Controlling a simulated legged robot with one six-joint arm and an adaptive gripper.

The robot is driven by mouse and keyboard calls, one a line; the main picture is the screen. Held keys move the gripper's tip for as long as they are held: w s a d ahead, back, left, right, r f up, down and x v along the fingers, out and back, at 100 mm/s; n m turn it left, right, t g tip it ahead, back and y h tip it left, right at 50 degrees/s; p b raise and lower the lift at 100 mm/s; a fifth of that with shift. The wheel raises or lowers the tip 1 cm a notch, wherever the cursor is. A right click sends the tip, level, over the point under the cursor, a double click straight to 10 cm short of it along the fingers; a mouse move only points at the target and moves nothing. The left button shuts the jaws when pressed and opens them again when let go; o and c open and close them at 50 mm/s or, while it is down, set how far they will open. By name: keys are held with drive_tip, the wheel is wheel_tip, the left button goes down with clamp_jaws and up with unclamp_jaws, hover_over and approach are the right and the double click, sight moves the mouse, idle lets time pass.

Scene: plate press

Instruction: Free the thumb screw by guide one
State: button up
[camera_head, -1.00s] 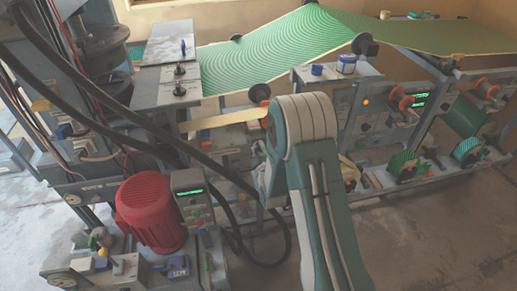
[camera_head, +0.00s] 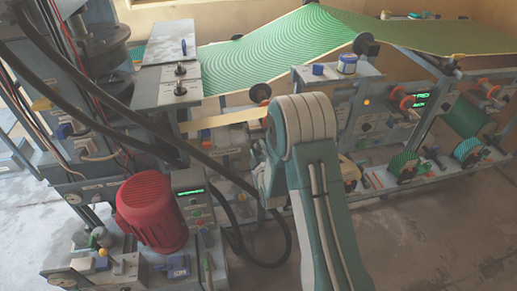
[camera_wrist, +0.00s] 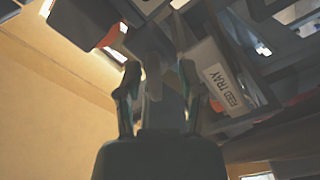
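My gripper (camera_wrist: 160,68) shows in the wrist view with its two dark green fingers apart. A pale grey upright bar lies between or behind the fingers; I cannot tell whether they touch it. I cannot identify the thumb screw or guide one for certain in either view, and no label for guide one is readable. Two small black knobs (camera_head: 181,79) stand on a pale plate at the left of the press in the head view.
A feed tray label (camera_wrist: 222,88) on a machine part is close at the right of my fingers. A dark part with a red end (camera_wrist: 108,38) is at upper left.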

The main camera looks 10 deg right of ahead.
drive_tip(key=s, duration=1.2)
idle(0.3)
wheel_tip(320, 180, up, 13)
drive_tip(key=s+m+g, duration=0.3)
drive_tip(key=m+g, duration=0.3)
drive_tip(key=s+r+m+g, duration=0.2)
drive_tip(key=s+r+g, duration=0.1)
drive_tip(key=s, duration=0.7)
drive_tip(key=s+r+m+g, duration=0.2)
drive_tip(key=s+r, duration=0.3)
drive_tip(key=s, duration=0.6)
drive_tip(key=shift+s+d+r+m+g, duration=0.15)
drive_tip(key=shift+d+r+m+g, duration=0.2)
drive_tip(key=shift+g, duration=0.35)
